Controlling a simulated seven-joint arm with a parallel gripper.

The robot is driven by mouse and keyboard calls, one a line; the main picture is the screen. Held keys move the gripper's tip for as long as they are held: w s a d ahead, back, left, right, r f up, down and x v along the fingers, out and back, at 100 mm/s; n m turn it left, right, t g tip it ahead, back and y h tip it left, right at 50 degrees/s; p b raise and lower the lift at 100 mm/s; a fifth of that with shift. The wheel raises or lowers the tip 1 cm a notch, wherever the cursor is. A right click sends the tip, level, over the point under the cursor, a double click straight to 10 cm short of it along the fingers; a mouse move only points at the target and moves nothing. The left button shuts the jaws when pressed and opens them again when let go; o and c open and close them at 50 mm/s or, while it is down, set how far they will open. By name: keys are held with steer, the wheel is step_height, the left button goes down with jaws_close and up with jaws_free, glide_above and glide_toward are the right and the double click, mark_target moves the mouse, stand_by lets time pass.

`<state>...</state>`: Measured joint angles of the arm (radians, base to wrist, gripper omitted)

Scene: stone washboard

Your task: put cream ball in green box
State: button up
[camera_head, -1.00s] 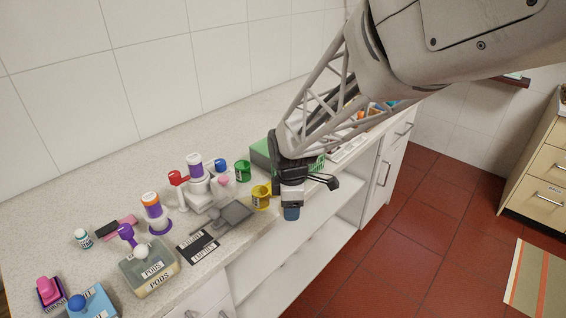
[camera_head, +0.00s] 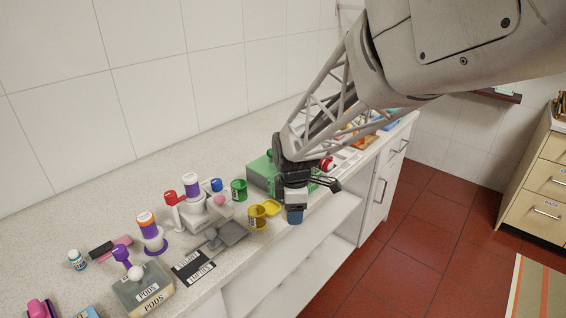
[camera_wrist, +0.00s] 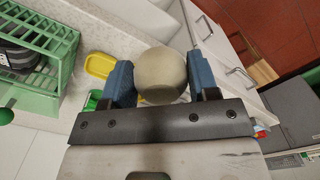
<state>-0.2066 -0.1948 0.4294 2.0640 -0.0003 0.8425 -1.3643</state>
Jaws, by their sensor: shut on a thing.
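In the wrist view the cream ball (camera_wrist: 162,75) is between the two blue fingertips of my gripper (camera_wrist: 160,82), which is shut on it. In the head view my gripper (camera_head: 294,214) hangs near the counter's front edge, and the ball cannot be made out there. The green box (camera_head: 260,174) stands on the counter behind and left of my gripper, partly hidden by my arm. In the wrist view the green box (camera_wrist: 55,40) is at the upper left, slatted, with dark things in it. The ball is apart from it.
A yellow cup (camera_head: 256,217) and a green cup (camera_head: 239,190) stand left of my gripper. A yellow lid-like piece (camera_wrist: 100,65) lies between box and ball in the wrist view. A grey scale-like tray (camera_head: 228,233) is further left. The counter's front edge is close.

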steer(key=w+d+r, duration=0.2)
steer(key=w+r, duration=0.1)
steer(key=shift+w+d, duration=0.2)
steer(key=shift+d, duration=0.1)
steer(key=w+a+f, duration=0.1)
steer(key=w+a, duration=0.1)
steer(key=w, duration=1.3)
steer(key=shift+w+a+f, duration=0.2)
steer(key=shift+w, duration=0.2)
steer(key=shift+f, duration=1.75)
steer(key=shift+f, duration=0.3)
